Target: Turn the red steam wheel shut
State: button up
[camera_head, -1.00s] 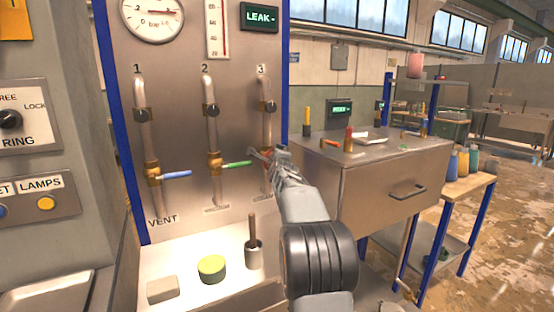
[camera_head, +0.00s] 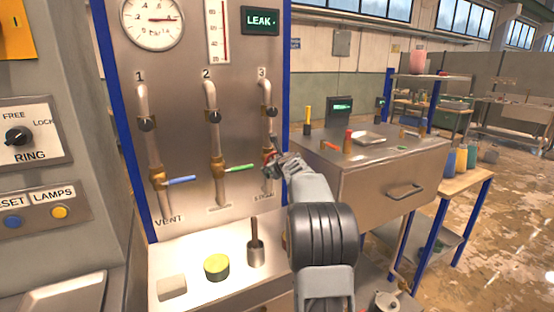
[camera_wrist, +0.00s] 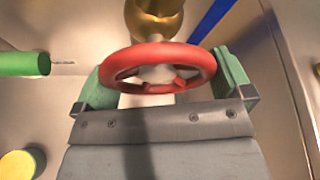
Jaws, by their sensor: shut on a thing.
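The red steam wheel (camera_wrist: 156,64) shows large in the wrist view, on a brass valve body (camera_wrist: 153,17). My gripper (camera_wrist: 165,82) has its green-padded fingers on either side of the wheel's rim and is shut on it. In the head view my gripper (camera_head: 280,166) reaches the third pipe (camera_head: 265,101) at the panel's right side. Only a little of the red wheel (camera_head: 268,157) shows there, with my gripper covering the rest. The label below the wheel is partly hidden.
The green-handled valve (camera_head: 238,168) on pipe 2 and the blue-handled valve (camera_head: 181,180) on pipe 1 sit to the left. A metal cabinet (camera_head: 380,180) stands at right.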

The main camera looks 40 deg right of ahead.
jog(key=shift+a+m+y+p, duration=0.1)
jog(key=shift+m+y+p, duration=1)
jog(key=shift+m+p, duration=0.45)
jog(key=o, duration=0.5)
jog(key=b+v, duration=0.1)
jog(key=v, duration=1.2)
jog(key=shift+s, duration=0.45)
